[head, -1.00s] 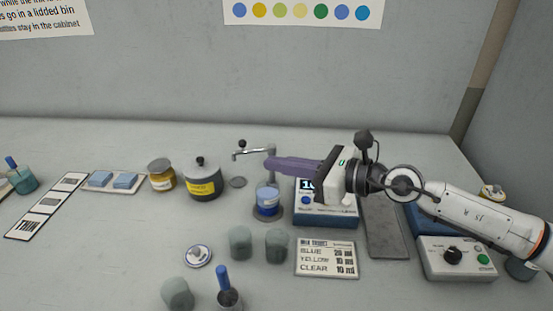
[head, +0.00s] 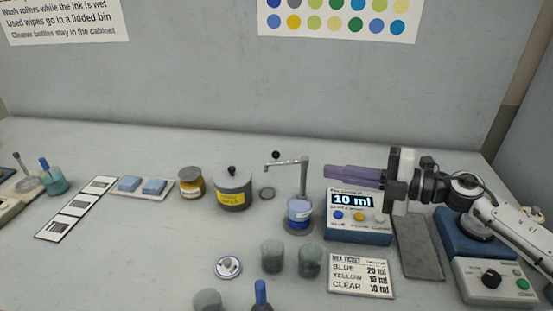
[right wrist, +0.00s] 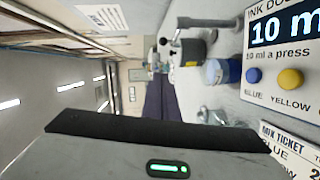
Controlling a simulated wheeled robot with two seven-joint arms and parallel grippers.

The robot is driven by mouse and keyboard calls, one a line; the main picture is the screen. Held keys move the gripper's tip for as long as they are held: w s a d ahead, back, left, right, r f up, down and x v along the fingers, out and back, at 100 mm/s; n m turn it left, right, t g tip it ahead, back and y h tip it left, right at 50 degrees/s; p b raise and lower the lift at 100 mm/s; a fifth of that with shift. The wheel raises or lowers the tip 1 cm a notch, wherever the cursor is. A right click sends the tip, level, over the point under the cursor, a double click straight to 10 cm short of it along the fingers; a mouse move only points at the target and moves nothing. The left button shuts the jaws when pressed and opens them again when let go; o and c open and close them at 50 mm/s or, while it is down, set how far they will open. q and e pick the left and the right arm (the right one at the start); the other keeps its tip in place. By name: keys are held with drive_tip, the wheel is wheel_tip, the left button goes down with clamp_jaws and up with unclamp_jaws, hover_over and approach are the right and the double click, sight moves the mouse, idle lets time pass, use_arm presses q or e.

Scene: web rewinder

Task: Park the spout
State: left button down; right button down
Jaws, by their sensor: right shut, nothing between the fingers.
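The spout (head: 288,163) is a grey metal arm with a black knob (head: 276,155) near its left end. At its right end a grey vertical part (head: 303,180) runs down to a blue jar (head: 299,213); I cannot tell whether it goes behind or into the jar. A small grey disc (head: 267,193) lies on the table below the spout's left end. My right gripper (head: 328,172) has purple fingers, shut and empty, just right of the spout and apart from it. Its fingers also show in the right wrist view (right wrist: 159,98). My left gripper is not in view.
The ink dispenser (head: 358,237) with a "10 ml" display stands below my right gripper. Grey-green cups (head: 272,257) and a mix ticket (head: 361,276) lie in front.

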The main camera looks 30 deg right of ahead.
sight(291, 161)
drive_tip(key=x, duration=0.4)
drive_tip(key=d+x, duration=0.1)
drive_tip(key=x, duration=0.3)
drive_tip(key=w+x, duration=0.1)
drive_tip(key=x, duration=0.3)
drive_tip(key=shift+w+d+p, duration=0.1)
drive_tip(key=shift+d+p, duration=0.25)
drive_tip(key=shift+p, duration=0.05)
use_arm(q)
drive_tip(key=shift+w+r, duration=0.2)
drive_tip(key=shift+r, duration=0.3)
use_arm(e)
drive_tip(key=shift+w+f, duration=0.15)
drive_tip(key=shift+w, duration=0.35)
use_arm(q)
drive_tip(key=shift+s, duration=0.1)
use_arm(e)
drive_tip(key=shift+d, duration=0.15)
